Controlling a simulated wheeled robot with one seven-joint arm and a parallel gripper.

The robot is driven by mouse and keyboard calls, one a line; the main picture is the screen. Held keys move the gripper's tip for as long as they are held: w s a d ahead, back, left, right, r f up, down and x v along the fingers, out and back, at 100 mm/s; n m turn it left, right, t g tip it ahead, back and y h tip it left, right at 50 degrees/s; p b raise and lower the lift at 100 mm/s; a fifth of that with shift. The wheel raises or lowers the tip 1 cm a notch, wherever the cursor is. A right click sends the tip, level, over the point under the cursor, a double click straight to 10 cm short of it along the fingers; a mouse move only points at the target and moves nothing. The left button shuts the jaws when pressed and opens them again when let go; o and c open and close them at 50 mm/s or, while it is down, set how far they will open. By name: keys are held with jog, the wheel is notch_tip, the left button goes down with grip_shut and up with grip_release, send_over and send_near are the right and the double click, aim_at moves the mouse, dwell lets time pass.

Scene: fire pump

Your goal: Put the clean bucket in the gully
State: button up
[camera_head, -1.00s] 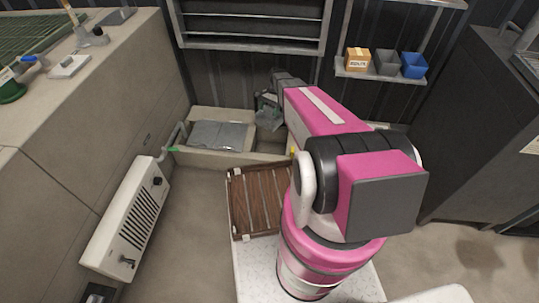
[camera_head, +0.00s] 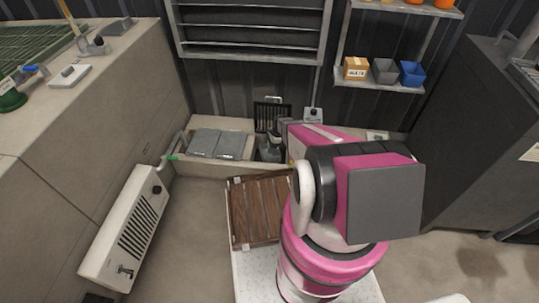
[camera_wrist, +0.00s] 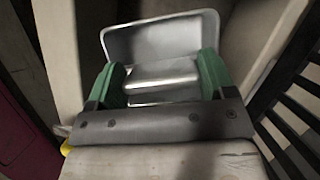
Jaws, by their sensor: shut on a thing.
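A shiny metal bucket (camera_wrist: 165,38) sits between the green fingers of my gripper (camera_wrist: 163,82) in the wrist view, and the gripper is shut on it. In the head view my gripper (camera_head: 270,150) is low over the open part of the gully (camera_head: 215,169), the pale concrete trough along the back wall. The bucket is mostly hidden there by my gripper and arm. I cannot tell whether it touches the gully's floor. Pale walls show close around the bucket in the wrist view.
Grey cover slabs (camera_head: 220,143) lie on the gully's left part. A black grate (camera_head: 272,116) stands upright behind my gripper and a slatted wooden crate (camera_head: 258,207) is in front. A wall shelf (camera_head: 380,86) holds small bins at the right.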

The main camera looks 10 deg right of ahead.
jog(key=shift+f, duration=2.95)
jog(key=shift+f, duration=0.1)
jog(key=o, duration=1.3)
jog(key=shift+c, duration=0.2)
jog(key=v, duration=1.2)
jog(key=s+a+r+n+h, duration=0.1)
jog(key=s+r+n, duration=0.4)
jog(key=r, duration=0.6)
jog(key=s+a+r+n+h, duration=0.2)
jog(key=s+r+n, duration=0.4)
jog(key=s+r, duration=0.3)
jog(key=s+a+r+n+h, duration=0.1)
jog(key=s+r+n, duration=0.5)
jog(key=r, duration=0.6)
jog(key=shift+s+a+r+h, duration=0.3)
jog(key=shift+s+a+r, duration=0.1)
jog(key=shift+s, duration=0.45)
